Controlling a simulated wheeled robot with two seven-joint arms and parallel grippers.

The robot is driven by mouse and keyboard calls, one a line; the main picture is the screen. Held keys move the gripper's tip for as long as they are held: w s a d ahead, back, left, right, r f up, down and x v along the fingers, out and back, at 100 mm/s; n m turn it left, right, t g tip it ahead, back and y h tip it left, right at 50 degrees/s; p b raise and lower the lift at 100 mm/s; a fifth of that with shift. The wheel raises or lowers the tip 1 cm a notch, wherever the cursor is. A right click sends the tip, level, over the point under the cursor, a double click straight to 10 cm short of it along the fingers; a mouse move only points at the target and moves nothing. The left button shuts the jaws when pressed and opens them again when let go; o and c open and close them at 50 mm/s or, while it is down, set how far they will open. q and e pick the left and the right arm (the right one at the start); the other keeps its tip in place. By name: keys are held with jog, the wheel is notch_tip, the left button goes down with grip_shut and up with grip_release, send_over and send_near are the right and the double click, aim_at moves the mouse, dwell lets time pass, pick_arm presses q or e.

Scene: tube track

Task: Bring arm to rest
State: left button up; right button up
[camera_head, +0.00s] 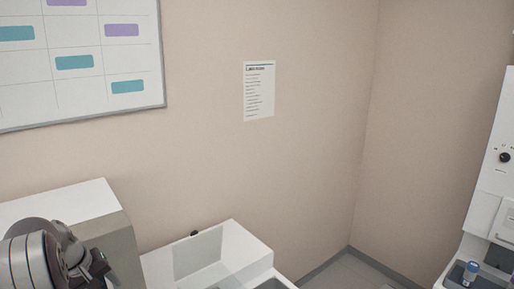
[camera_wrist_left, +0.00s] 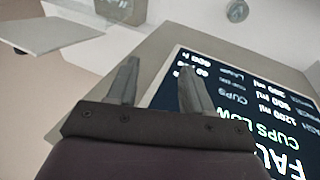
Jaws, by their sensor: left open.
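My left gripper (camera_wrist_left: 158,88) shows in the left wrist view with its two grey fingers apart and nothing between them. Behind it is a dark screen (camera_wrist_left: 240,110) with white and green text, tilted in the picture. In the head view, part of my left arm (camera_head: 45,258) shows at the lower left, in front of a white and grey box-shaped unit (camera_head: 75,205). The left fingertips are not visible there. My right arm and gripper are in neither view.
A white machine (camera_head: 225,250) stands low in the middle. Another white machine (camera_head: 497,150) stands at the right edge, with a blue-capped container (camera_head: 470,272) at its base. A whiteboard (camera_head: 80,85) and a paper sheet (camera_head: 259,91) hang on the wall. Grey floor (camera_head: 350,270) shows between the machines.

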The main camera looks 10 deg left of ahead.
pick_arm(q)
jog(key=s+d+f+m+g+b, duration=0.1)
jog(key=s+d+f+m+b, duration=0.2)
jog(key=d+f+b, duration=0.3)
jog(key=s+d+f+m+b, duration=0.4)
jog(key=d+f, duration=0.5)
jog(key=d, duration=0.5)
jog(key=s+d+f+m+g+y+b, duration=0.1)
jog(key=s+d+f+m+b, duration=0.2)
jog(key=s+d+f+b, duration=0.3)
jog(key=d+f+b, duration=0.2)
jog(key=d, duration=0.2)
jog(key=shift+s+d+g, duration=0.15)
jog(key=shift+s+g, duration=0.15)
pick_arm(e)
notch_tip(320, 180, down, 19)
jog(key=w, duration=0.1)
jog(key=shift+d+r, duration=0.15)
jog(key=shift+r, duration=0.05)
